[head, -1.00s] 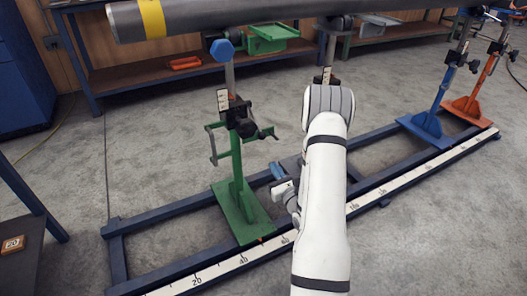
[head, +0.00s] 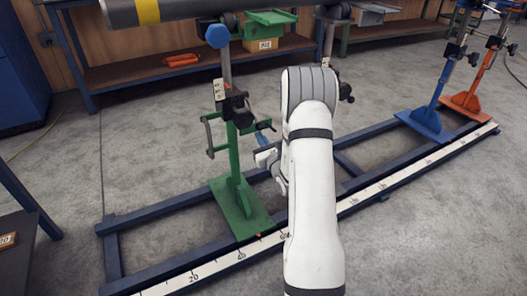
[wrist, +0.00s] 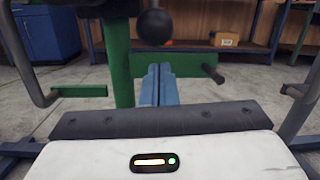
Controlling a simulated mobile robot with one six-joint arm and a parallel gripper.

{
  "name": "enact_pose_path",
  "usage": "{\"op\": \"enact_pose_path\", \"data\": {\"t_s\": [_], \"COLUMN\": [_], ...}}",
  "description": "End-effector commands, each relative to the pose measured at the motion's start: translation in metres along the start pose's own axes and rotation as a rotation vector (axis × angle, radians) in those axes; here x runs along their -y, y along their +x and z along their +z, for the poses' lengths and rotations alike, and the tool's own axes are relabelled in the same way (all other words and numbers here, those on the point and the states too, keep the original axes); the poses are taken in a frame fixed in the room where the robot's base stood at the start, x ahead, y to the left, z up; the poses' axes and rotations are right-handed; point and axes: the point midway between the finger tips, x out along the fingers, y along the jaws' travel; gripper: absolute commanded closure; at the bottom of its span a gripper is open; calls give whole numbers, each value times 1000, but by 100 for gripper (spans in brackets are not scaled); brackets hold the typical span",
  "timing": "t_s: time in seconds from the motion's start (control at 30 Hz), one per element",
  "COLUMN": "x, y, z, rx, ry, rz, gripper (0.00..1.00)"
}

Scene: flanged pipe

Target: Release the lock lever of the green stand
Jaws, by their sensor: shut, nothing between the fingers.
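The green stand (head: 234,165) stands upright on the floor rail, with a black clamp (head: 238,108) on its post below the pipe. In the wrist view its green post (wrist: 118,65) is just left of my fingers. A black ball knob (wrist: 155,25), apparently the lock lever's end, shows above and beyond the fingertips; the rest of the lever is out of view or hidden. My gripper (wrist: 158,70) has its blue fingers together and empty, below the knob with a small gap in the picture. In the head view my gripper (head: 262,138) is right of the post, partly hidden by my arm.
A grey pipe (head: 190,10) with a yellow band lies above the stand. Blue (head: 428,118) and orange stands (head: 475,90) are farther right.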

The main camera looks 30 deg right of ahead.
Motion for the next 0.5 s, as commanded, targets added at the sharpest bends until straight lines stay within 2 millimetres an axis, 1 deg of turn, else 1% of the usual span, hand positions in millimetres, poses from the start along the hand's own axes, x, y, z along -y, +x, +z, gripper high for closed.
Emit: {"op": "enact_pose_path", "data": {"t_s": [0.1,0.2,0.5], "x": [0,0,0], "y": [-4,-6,-8], "z": [10,16,21], "rx": [0,-1,-1], "ry": [-1,-1,-1], "rz": [0,0,0], "gripper": [100,100,100]}}
